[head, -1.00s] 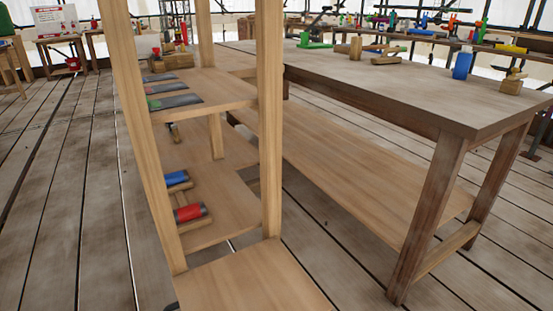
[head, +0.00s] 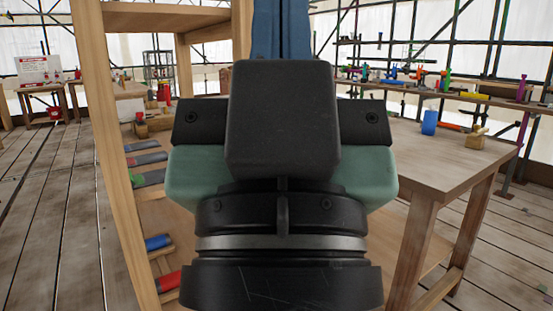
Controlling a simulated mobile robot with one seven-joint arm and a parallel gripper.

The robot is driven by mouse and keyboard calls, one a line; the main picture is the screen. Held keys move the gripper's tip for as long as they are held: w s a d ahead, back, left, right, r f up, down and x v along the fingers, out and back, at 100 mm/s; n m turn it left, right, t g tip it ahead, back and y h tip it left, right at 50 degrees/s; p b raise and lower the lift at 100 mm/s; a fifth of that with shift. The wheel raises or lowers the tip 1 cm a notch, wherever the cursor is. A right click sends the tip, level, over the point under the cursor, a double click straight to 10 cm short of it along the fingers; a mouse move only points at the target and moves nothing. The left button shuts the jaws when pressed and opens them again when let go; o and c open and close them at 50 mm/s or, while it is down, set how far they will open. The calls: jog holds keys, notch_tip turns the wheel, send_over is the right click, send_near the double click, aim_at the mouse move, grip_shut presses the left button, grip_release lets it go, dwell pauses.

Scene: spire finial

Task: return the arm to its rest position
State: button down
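My gripper (head: 282,130) is large and close in the middle of the head view, seen from its back. Its dark wrist, green-grey hand body and black housing show. Its fingers are hidden behind the housing, so I cannot tell whether they are open or shut, or whether they hold anything.
A wooden shelf rack (head: 112,170) stands at the left, with blue and red rolls on its lower shelf. A wooden table (head: 450,165) at the right bears a blue bottle (head: 430,122). A dark blue upright thing (head: 282,30) rises behind my gripper. Plank floor (head: 50,190) is bare at far left.

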notch_tip(320, 180, up, 36)
jog(key=p, duration=3.4)
jog(key=shift+w+a+r, duration=0.15)
jog(key=shift+w+a, duration=0.1)
jog(key=shift+a, duration=0.05)
